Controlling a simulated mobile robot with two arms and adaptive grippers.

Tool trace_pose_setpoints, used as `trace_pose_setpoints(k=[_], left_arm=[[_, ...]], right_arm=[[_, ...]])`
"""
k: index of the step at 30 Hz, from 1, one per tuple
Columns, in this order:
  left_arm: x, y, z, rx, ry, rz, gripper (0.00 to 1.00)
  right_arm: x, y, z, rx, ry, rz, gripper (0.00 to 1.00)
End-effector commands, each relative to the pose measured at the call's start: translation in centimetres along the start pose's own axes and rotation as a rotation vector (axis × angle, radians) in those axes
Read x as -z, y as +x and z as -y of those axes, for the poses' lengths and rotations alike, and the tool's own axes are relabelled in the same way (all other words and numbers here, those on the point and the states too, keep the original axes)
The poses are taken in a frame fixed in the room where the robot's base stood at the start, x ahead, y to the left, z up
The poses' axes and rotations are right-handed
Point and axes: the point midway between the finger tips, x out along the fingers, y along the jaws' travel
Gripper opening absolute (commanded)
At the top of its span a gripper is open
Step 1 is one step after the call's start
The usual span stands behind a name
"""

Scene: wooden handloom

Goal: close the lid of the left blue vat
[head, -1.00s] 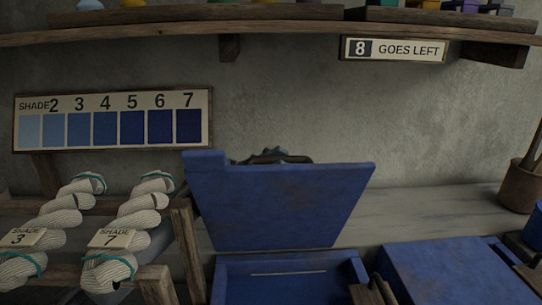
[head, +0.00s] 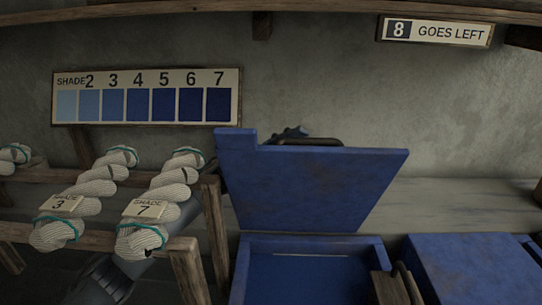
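The left blue vat (head: 312,243) is at the bottom middle of the head view, its inside partly visible. Its blue lid (head: 310,190) stands open, raised steeply behind the opening. My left gripper (head: 291,135) is behind the lid; only a small dark part shows above the lid's top edge. Its fingers are hidden, so I cannot tell whether it is open or touches the lid. My grey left arm passes behind the skeins. My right gripper is not in view.
A second blue vat (head: 470,268) on the right has its lid down. White skeins tagged shade 3 (head: 92,190) and shade 7 (head: 170,190) lie on a wooden rack (head: 192,268) at left. A dark wooden piece (head: 388,288) stands between the vats.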

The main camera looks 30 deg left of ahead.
Motion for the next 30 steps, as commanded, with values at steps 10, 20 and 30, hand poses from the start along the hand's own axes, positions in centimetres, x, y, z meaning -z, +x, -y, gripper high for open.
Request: trace_pose_setpoints(k=[10,20,30], left_arm=[[0.0,-7.4,0.1,0.002,0.001,0.005,0.36],[0.0,-9.9,0.0,-0.001,0.0,0.001,0.36],[-0.1,-9.8,0.5,0.028,-0.001,0.015,0.07]], right_arm=[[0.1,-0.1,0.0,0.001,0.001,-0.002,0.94],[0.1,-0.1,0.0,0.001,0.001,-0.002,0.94],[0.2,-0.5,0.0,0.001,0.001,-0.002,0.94]])
